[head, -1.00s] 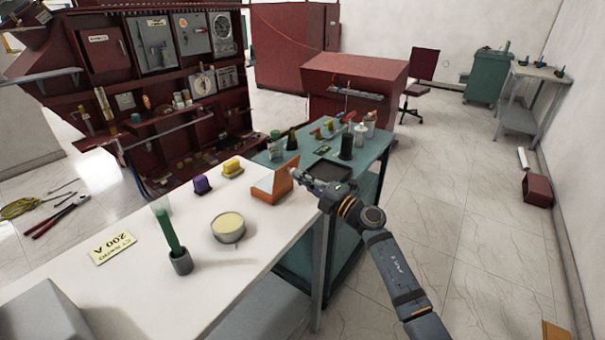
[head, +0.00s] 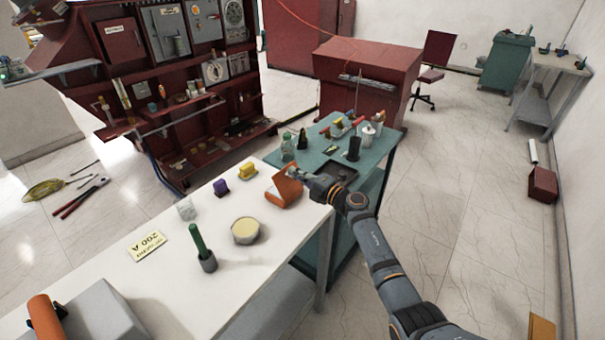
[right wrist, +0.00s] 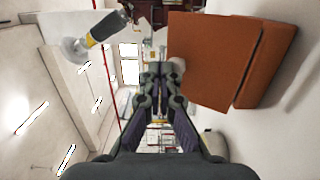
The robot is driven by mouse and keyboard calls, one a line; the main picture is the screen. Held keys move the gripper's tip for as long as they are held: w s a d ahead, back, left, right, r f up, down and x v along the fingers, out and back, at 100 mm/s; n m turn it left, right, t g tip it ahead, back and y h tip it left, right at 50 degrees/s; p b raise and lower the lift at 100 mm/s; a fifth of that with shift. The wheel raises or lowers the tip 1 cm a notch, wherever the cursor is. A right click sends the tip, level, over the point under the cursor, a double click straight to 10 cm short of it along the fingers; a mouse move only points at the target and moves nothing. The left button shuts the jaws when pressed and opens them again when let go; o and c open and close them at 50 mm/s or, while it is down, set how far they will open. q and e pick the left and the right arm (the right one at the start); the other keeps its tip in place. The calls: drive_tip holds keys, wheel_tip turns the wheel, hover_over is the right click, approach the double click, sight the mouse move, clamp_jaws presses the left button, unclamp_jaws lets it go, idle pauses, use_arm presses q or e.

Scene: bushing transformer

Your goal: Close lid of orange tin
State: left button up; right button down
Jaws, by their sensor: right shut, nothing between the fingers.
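The orange tin (head: 281,198) stands at the far right corner of the white table. In the right wrist view, the lid (right wrist: 212,60) and the tin body (right wrist: 272,66) show at upper right, with the lid at an angle to the body. My right gripper (head: 307,178) is shut and empty, close beside the outer right face of the lid. Its fingers (right wrist: 161,75) show together in the right wrist view. I cannot tell whether they touch the lid. My left gripper is not in view.
A teal table (head: 377,160) with a black tray and bottles adjoins behind.

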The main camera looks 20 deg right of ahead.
sight(283, 169)
drive_tip(key=shift+x, duration=1.55)
drive_tip(key=shift+w+a+f+p, duration=0.15)
drive_tip(key=shift+w+a+p, duration=0.25)
drive_tip(key=shift+w+a, duration=0.1)
drive_tip(key=shift+w+a+p, duration=0.2)
drive_tip(key=shift+p, duration=0.1)
drive_tip(key=shift+w+a+f+g+h+p, duration=0.35)
drive_tip(key=shift+w+g+h+p, duration=0.05)
drive_tip(key=shift+g+p, duration=0.3)
drive_tip(key=shift+w+a+f+p, duration=0.2)
drive_tip(key=shift+w+a+p, duration=0.15)
drive_tip(key=shift+p, duration=0.3)
drive_tip(key=shift+w+a+f+g+h+p, duration=0.15)
drive_tip(key=shift+w+f+g+h+p, duration=0.2)
drive_tip(key=shift+f+g+p, duration=0.15)
drive_tip(key=shift+w+a+f+g+h+p, duration=0.2)
drive_tip(key=shift+f+g+h+p, duration=0.15)
drive_tip(key=shift+g+p, duration=0.2)
drive_tip(key=shift+f, duration=0.1)
drive_tip(key=shift+f, duration=0.15)
